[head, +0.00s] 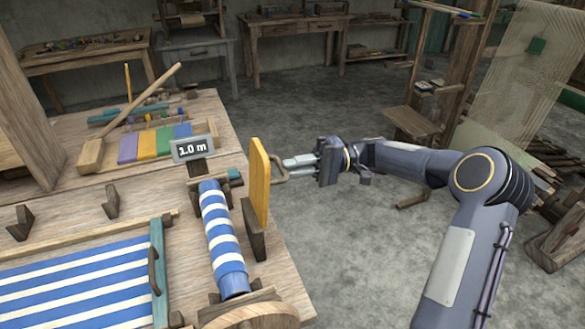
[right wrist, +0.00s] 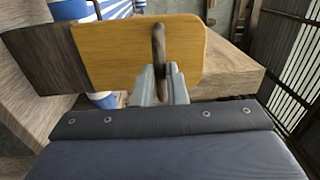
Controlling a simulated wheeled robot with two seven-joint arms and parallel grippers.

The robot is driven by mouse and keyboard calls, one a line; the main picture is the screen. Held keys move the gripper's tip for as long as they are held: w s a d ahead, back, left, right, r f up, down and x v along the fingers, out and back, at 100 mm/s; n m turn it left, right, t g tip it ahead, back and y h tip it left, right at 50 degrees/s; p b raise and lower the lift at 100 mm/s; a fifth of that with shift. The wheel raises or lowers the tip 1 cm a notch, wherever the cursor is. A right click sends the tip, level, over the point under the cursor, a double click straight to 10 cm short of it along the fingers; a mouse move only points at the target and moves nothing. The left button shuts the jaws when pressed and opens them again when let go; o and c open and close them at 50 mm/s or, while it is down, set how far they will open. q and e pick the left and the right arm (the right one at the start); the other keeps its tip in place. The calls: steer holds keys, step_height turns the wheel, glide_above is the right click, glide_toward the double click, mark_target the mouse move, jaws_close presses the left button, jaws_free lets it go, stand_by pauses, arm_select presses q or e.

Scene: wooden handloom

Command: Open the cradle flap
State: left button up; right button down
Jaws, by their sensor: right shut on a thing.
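The cradle flap (head: 260,182) is a yellow-orange panel standing upright at the right edge of the wooden table, beside a roll of blue-and-white striped cloth (head: 220,235). A curved handle (head: 279,170) sticks out from its right side. My right gripper (head: 289,163) is shut on this handle. In the right wrist view the flap (right wrist: 120,50) fills the upper middle, and the gripper fingers (right wrist: 160,84) close around the dark handle (right wrist: 159,50). My left gripper is not in view.
Blue-and-white striped cloth (head: 80,285) lies at the lower left. A wooden mallet-like tool (head: 92,152) and coloured blocks (head: 145,145) lie at the back of the table. Grey floor (head: 340,235) is clear right of the table.

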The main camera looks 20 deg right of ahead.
steer(key=shift+s+f, duration=0.1)
steer(key=shift+f, duration=0.6)
steer(key=c, duration=1.8)
jaws_free()
steer(key=o, duration=0.3)
steer(key=shift+a+r, duration=0.1)
steer(key=shift+a, duration=0.15)
steer(key=shift+o, duration=0.2)
steer(key=d, duration=0.8)
steer(key=shift+w+b, duration=0.25)
steer(key=shift+b, duration=0.1)
